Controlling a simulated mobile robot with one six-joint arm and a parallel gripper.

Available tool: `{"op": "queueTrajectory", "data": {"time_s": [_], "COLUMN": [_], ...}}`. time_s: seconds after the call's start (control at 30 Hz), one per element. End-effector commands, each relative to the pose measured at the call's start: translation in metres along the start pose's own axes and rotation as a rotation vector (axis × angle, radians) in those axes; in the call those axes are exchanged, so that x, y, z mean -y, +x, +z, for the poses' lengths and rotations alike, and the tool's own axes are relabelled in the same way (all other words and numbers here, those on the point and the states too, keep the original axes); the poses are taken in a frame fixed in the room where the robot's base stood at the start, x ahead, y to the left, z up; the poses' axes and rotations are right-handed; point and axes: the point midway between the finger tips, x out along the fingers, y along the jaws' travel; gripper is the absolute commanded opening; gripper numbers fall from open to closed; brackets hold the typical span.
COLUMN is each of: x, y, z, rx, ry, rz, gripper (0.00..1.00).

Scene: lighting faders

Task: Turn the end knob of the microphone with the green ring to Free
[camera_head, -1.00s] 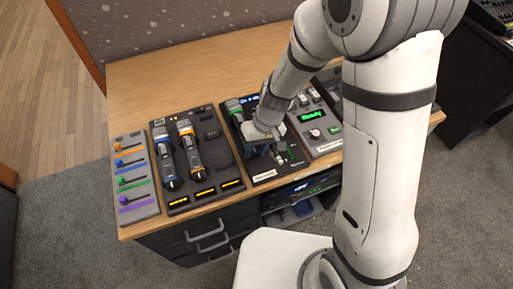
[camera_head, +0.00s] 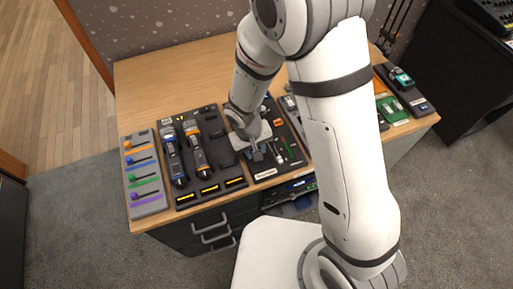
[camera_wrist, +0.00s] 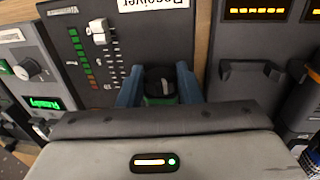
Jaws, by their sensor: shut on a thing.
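The microphone with the green ring is mostly hidden under my gripper in the head view. In the wrist view its dark round end knob (camera_wrist: 159,79) shows end-on, with a green band (camera_wrist: 158,101) just below it. My gripper (camera_wrist: 158,76) has its two blue-grey fingers on either side of this knob and is shut on it. The head view shows my gripper (camera_head: 254,150) low over the receiver panel (camera_head: 264,172). I cannot read any marking on the knob, so its setting cannot be told.
A microphone with a blue ring (camera_head: 173,160) and one with an orange ring (camera_head: 197,150) lie in the dock to the left. A fader board (camera_head: 146,197) stands at the far left. A slider (camera_wrist: 99,31) sits close beside my fingers. The desk behind is bare.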

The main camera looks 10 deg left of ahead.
Motion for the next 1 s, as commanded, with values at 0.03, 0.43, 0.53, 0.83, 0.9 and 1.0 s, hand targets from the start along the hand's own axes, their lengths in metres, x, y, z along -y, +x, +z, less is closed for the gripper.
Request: {"op": "queueTrajectory", "data": {"time_s": [0.03, 0.43, 0.53, 0.83, 0.9, 1.0], "x": [0.0022, 0.0024, 0.0023, 0.0017, 0.0017, 0.0017], "y": [0.0044, 0.003, 0.0019, 0.0005, 0.0006, 0.0007], "z": [-0.0009, -0.0003, -0.0003, 0.0001, 0.0001, 0.0001], "rx": [-0.004, -0.001, 0.0, 0.002, 0.002, 0.002], "ry": [-0.003, 0.002, 0.001, 0.001, 0.002, 0.002], "rz": [0.018, 0.119, 0.129, 0.134, 0.134, 0.134], "gripper": [0.09, 0.09, 0.09, 0.09, 0.09, 0.34]}}
